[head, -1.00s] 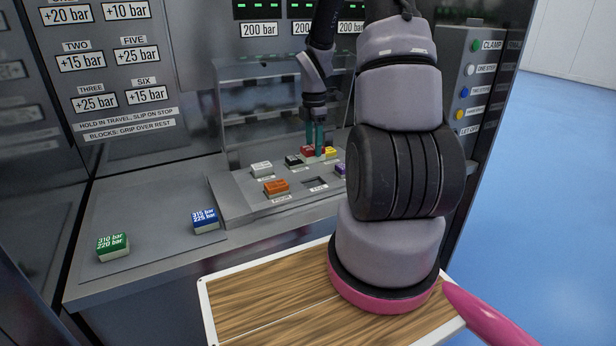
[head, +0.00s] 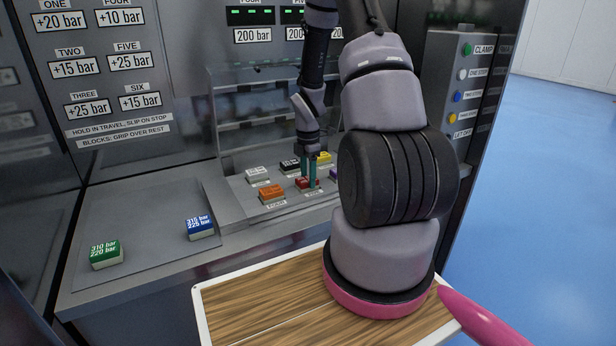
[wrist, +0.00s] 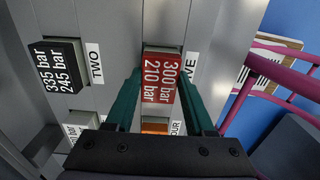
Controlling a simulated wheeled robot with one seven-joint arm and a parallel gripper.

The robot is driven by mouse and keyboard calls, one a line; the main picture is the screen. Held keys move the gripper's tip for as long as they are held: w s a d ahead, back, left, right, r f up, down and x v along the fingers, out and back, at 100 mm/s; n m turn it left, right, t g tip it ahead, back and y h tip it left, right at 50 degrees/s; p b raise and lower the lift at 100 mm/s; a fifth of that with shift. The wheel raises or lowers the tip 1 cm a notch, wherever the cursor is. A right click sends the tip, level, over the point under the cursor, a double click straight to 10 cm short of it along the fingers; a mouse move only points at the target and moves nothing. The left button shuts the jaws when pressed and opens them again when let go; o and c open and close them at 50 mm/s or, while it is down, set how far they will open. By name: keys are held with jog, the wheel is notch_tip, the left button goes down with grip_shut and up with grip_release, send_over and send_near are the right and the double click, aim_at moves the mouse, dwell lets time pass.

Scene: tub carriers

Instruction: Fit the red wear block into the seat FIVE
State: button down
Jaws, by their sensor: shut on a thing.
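The red wear block (head: 305,183) is between the teal fingers of my gripper (head: 310,182), at the front-row seat to the right of the orange block. In the wrist view the red block (wrist: 159,80), marked 300 bar and 210 bar, sits between both fingers (wrist: 158,100). A label (wrist: 190,66), partly hidden by a finger and ending in "VE", is beside it. The block covers the opening of seat FIVE. I cannot tell whether it is fully down in the seat or just above it.
An orange block (head: 271,193) is close on the left. White (head: 258,174), black (head: 290,166) and yellow (head: 323,158) blocks form the back row. A purple block (head: 334,174) is at the right. Blue (head: 200,228) and green (head: 106,255) blocks stand on the left shelf.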

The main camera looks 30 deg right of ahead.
jog(key=shift+c, duration=1.3)
grip_release()
notch_tip(320, 180, up, 12)
notch_tip(320, 180, up, 9)
jog(key=m+t, duration=0.1)
jog(key=m, duration=0.3)
send_over(303, 184)
jog(key=s+a+r+m+t+y, duration=0.1)
jog(key=s+a+r+m+t, duration=0.2)
jog(key=s+r+m, duration=0.6)
jog(key=s+a+r+m+t+y, duration=0.1)
jog(key=s+a+r+m+t, duration=0.2)
jog(key=s+a+r+m, duration=0.4)
notch_tip(303, 184, up, 2)
jog(key=s+m, duration=0.1)
jog(key=m, duration=0.1)
jog(key=shift+s+a+r+m, duration=0.15)
jog(key=shift+s+a+m, duration=0.15)
jog(key=shift+s+a, duration=0.1)
jog(key=shift+w, duration=0.1)
